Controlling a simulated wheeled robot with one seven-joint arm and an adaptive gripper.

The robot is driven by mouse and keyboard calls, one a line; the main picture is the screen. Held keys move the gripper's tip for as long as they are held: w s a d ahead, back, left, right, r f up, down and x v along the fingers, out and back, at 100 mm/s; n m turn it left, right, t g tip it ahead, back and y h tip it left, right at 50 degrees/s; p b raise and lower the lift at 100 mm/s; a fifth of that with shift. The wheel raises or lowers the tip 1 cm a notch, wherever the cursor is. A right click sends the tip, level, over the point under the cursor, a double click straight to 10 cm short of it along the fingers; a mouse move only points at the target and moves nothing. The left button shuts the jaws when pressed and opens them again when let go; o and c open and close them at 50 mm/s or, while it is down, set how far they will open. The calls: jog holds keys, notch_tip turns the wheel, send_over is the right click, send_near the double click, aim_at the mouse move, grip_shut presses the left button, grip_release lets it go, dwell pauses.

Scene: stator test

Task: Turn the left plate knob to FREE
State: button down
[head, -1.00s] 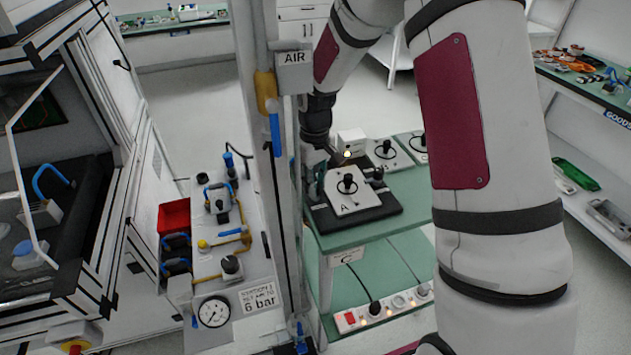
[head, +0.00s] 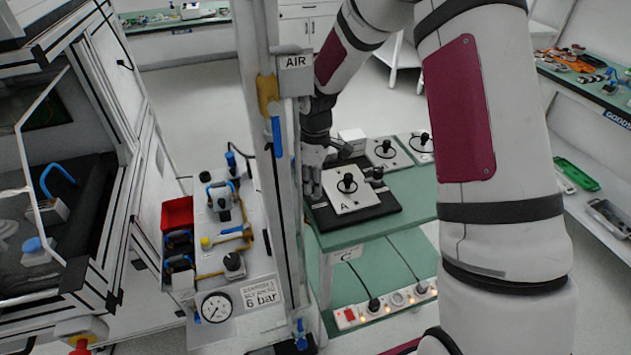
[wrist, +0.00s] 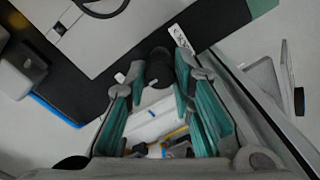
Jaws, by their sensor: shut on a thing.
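The left plate knob (wrist: 160,68) is a black round knob at the left edge of the black base (head: 375,213) under the white plate marked A (head: 346,200). My gripper (wrist: 161,72) has its fingertips on both sides of this knob in the wrist view and is shut on it. In the head view my gripper (head: 313,178) stands at the left side of the base, where it and the column hide the knob. A small white tag (wrist: 180,38) lies by the knob; its lettering is too small to read. Another dark knob (head: 376,174) sits at the base's right side.
The green table (head: 408,208) also carries other plates with black handles (head: 386,152). A grey column with an AIR sign (head: 295,62) stands close left of my gripper. An air panel with a gauge (head: 215,307) is farther left. A power strip (head: 385,305) lies below.

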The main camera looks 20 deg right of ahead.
dwell(0.3)
jog(key=c, duration=1.4)
grip_release()
jog(key=shift+o, duration=0.2)
notch_tip(320, 180, up, 12)
